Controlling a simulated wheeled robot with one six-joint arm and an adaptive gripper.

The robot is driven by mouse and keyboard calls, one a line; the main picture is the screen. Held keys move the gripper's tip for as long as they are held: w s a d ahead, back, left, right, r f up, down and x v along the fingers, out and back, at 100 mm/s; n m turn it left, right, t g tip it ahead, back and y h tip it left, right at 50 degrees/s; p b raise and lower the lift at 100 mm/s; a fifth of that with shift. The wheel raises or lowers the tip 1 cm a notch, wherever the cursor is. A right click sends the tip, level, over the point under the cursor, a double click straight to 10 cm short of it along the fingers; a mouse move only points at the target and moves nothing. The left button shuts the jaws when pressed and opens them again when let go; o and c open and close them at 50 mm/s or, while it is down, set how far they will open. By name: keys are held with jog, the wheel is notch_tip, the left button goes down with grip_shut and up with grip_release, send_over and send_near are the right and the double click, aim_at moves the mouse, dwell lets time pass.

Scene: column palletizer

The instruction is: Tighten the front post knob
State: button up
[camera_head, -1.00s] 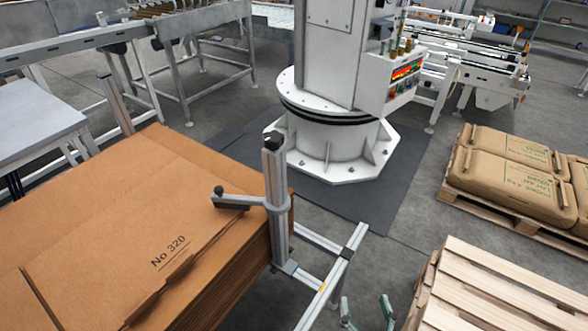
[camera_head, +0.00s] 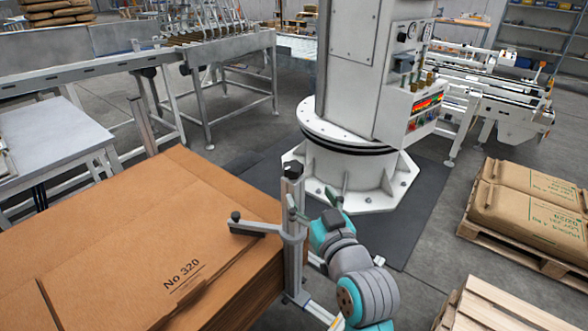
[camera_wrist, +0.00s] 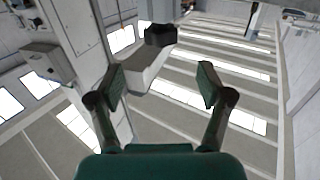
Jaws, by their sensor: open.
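The front post (camera_head: 293,235) is a grey metal upright at the near right corner of the cardboard stack, with a black knob (camera_head: 292,169) on top. A side arm with a small dark end piece (camera_head: 236,215) reaches left from it over the cardboard. My gripper (camera_head: 311,197) is open and empty, beside the post on its right and below the knob. In the wrist view my gripper (camera_wrist: 160,80) has its fingers apart. A black piece (camera_wrist: 160,35), which looks like the knob, shows beyond the fingertips on a grey bar (camera_wrist: 148,70). I cannot tell whether a finger touches the post.
The cardboard stack (camera_head: 120,235), marked No 320, fills the left. A white machine column (camera_head: 360,110) with a control panel stands behind. Sacks on a pallet (camera_head: 530,205) and a wooden pallet (camera_head: 500,310) are at the right. Grey floor lies between.

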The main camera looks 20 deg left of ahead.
aim_at(297, 174)
jog(key=x, duration=1.1)
jog(key=shift+r, duration=0.1)
jog(key=shift+s, duration=0.1)
jog(key=c, duration=1.2)
